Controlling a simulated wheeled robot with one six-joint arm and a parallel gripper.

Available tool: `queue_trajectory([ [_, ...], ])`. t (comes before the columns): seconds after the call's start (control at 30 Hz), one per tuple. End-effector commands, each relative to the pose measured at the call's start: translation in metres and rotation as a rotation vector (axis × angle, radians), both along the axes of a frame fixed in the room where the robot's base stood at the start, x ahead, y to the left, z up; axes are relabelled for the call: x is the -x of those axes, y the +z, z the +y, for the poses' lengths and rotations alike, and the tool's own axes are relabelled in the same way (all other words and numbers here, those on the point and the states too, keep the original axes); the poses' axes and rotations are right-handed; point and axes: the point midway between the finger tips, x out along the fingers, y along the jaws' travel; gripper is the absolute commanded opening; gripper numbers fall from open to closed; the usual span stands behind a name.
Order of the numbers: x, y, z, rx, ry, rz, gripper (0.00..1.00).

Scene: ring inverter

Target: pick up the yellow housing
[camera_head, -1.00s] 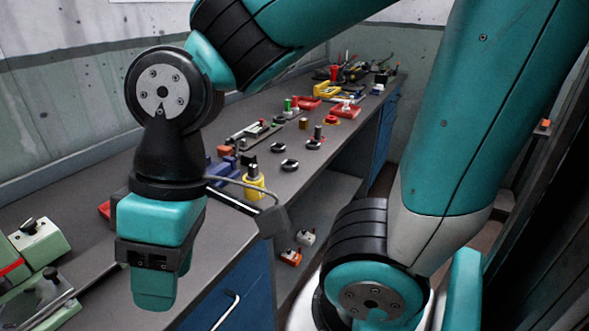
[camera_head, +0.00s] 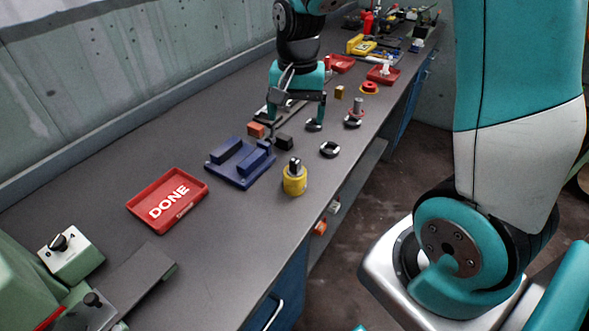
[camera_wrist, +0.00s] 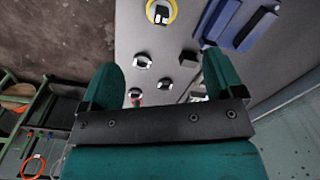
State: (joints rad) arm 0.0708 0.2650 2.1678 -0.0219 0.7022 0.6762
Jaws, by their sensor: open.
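The yellow housing (camera_head: 294,184) stands upright on the grey bench near its front edge, with a dark and silver part on top. In the wrist view the yellow housing (camera_wrist: 173,18) is at the top edge, partly cut off. My gripper (camera_head: 296,112) is open and points down over the bench, farther back than the housing and apart from it. In the wrist view my gripper's two teal fingers (camera_wrist: 162,75) are spread, with no yellow housing between them.
A blue fixture (camera_head: 240,162) lies left of the housing, and a red DONE tray (camera_head: 168,198) farther left. A black ring (camera_head: 329,149) lies behind the housing, with more small parts near my gripper. A green machine (camera_head: 70,252) stands at the lower left.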

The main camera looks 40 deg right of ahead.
Motion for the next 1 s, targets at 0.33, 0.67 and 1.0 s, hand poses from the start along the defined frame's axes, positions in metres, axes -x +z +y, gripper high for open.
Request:
queue_trajectory([
  [0.33,-0.005,-0.064,-0.008,0.017,-0.062,0.018,0.87],
  [0.67,-0.006,-0.120,-0.007,0.016,-0.058,0.011,0.87],
  [1.0,-0.011,-0.149,-0.002,0.016,-0.057,0.013,0.87],
])
